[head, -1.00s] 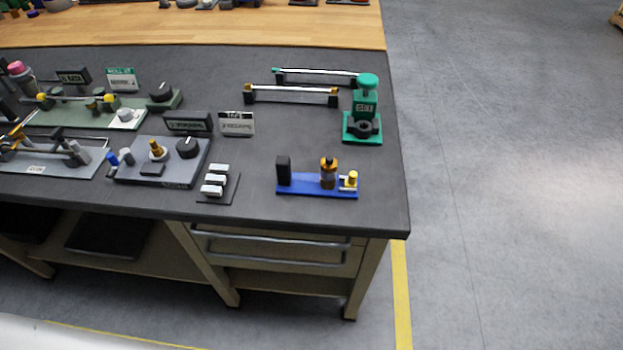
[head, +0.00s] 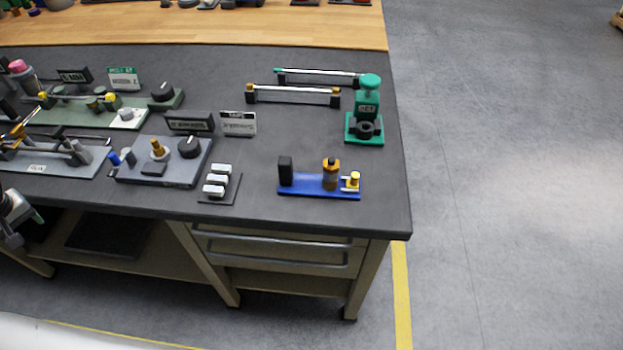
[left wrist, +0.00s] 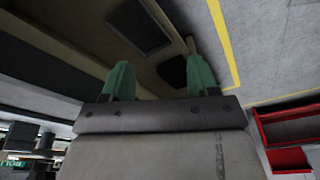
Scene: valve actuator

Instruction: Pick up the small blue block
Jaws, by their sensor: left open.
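A small blue piece (head: 114,158) stands at the left end of a grey fixture (head: 185,179) on the dark bench; its exact shape is too small to tell. A long blue base (head: 315,192) with a black post and a brass-capped cylinder lies near the bench's front right corner. My left gripper (head: 28,222) is at the left edge of the head view, in front of the bench and apart from both. In the left wrist view its two green fingers (left wrist: 160,80) are spread with nothing between them. My right gripper is not in view.
A black plate with white blocks (head: 216,186) lies between the grey fixture and the blue base. A green press (head: 366,125) and two bar handles (head: 293,96) stand behind. The bench front edge (head: 300,226) has drawers below. A red shelf (left wrist: 290,130) shows in the wrist view.

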